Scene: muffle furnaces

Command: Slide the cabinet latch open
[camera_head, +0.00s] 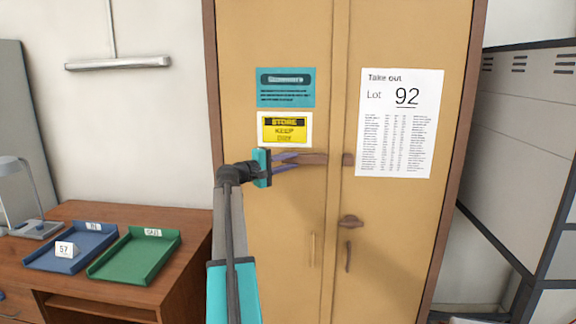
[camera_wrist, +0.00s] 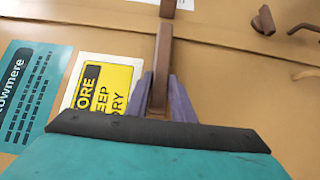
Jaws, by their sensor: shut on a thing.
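The tan cabinet (camera_head: 285,215) has two closed doors. Its latch (camera_head: 312,159) is a brown horizontal bar on the left door, level with a small brown catch (camera_head: 348,160) on the right door. My gripper (camera_head: 285,160) is shut on the left part of the latch bar. In the wrist view the purple fingers (camera_wrist: 162,98) lie on either side of the brown bar (camera_wrist: 162,65), which runs up toward the catch (camera_wrist: 168,8).
A brown knob (camera_head: 350,221) and two vertical handles (camera_head: 348,256) sit lower on the doors. Signs and a "Lot 92" sheet (camera_head: 400,122) are on the doors. A desk with a blue tray (camera_head: 45,262) and a green tray (camera_head: 105,268) stands left. Grey lockers (camera_head: 530,130) stand right.

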